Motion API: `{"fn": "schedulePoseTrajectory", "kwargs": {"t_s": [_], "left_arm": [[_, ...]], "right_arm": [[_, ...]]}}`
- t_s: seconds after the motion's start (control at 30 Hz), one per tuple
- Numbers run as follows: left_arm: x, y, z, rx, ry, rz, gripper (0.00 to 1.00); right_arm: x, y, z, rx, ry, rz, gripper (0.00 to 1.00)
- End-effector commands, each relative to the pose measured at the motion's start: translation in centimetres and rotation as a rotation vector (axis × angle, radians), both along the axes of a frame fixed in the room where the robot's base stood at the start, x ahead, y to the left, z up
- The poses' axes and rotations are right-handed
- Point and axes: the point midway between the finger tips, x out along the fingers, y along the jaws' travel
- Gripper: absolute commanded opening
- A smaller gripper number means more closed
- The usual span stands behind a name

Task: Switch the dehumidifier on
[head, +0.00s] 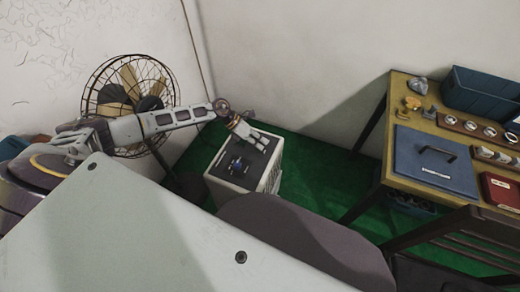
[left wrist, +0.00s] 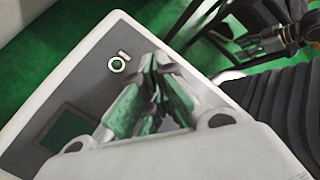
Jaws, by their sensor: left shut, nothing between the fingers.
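The dehumidifier (head: 218,184) is a white box with a dark grey top panel, standing on the green floor. In the left wrist view its panel (left wrist: 88,88) carries a small round white-ringed control (left wrist: 118,63) beside a light bar mark, and a dark green rectangle (left wrist: 66,134). My left gripper (head: 262,142) is over the panel in the head view. In the left wrist view its fingers (left wrist: 154,92) are together and empty, to the right of the round control. Whether they touch the panel I cannot tell. What seems to be my right gripper (left wrist: 245,44) shows at the top right.
A caged fan (head: 130,90) stands behind my left arm. On the right, a wooden table (head: 398,92) holds a blue bin (head: 482,92), a blue case (head: 432,165) and a red box (head: 502,190). Green floor is bare between dehumidifier and table.

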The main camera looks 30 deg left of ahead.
Motion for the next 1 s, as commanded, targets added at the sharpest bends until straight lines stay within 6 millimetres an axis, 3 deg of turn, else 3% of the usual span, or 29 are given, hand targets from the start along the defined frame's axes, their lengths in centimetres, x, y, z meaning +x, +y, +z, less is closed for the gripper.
{"fn": "schedulePoseTrajectory", "kwargs": {"t_s": [1.0], "left_arm": [[0.0, 0.0, 1.0, 0.0, 0.0, 0.0, 0.0]], "right_arm": [[0.0, 0.0, 0.9, 0.0, -0.001, 0.002, 0.47]]}}
